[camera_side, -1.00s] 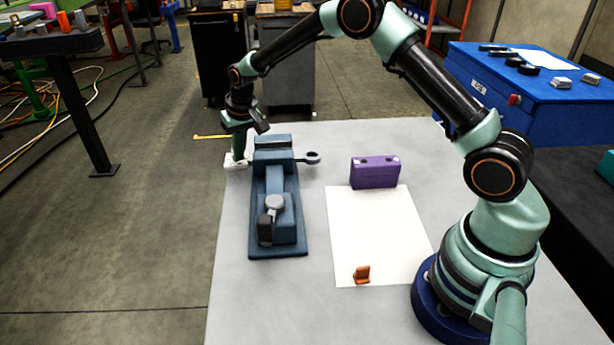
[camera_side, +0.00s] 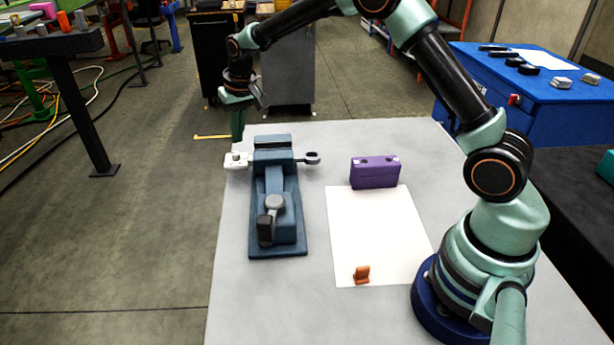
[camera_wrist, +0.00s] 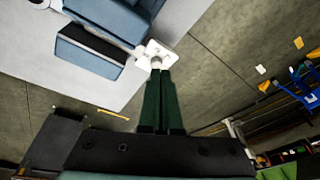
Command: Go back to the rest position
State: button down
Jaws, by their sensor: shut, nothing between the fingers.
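My gripper (camera_side: 238,138) hangs above the far left of the grey table, fingers pointing down and shut with nothing between them. In the wrist view my green fingers (camera_wrist: 160,76) lie side by side. Their tips appear close to a white part (camera_wrist: 155,54), but the side view shows them above it. The white part (camera_side: 237,160) sits at the left side of the blue vise-like jig (camera_side: 257,190), near the table's left edge. The jig also shows in the wrist view (camera_wrist: 95,45).
A purple block (camera_side: 375,173) with holes stands at the back of a white sheet (camera_side: 375,235). A small orange-brown part (camera_side: 362,275) rests near the sheet's front edge. A grey lever (camera_side: 272,205) stands on the jig. A blue cabinet (camera_side: 530,110) is beyond the table at right.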

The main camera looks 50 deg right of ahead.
jog(key=shift+r, duration=0.15)
jog(key=s+r+n+t, duration=0.1)
jog(key=s+r, duration=1.1)
jog(key=r, duration=0.1)
jog(key=s+n+t, duration=0.1)
jog(key=s+n, duration=0.1)
jog(key=s, duration=1.3)
jog(key=shift+s+d+t, duration=0.15)
jog(key=shift+s+t, duration=0.2)
jog(key=shift+t, duration=0.05)
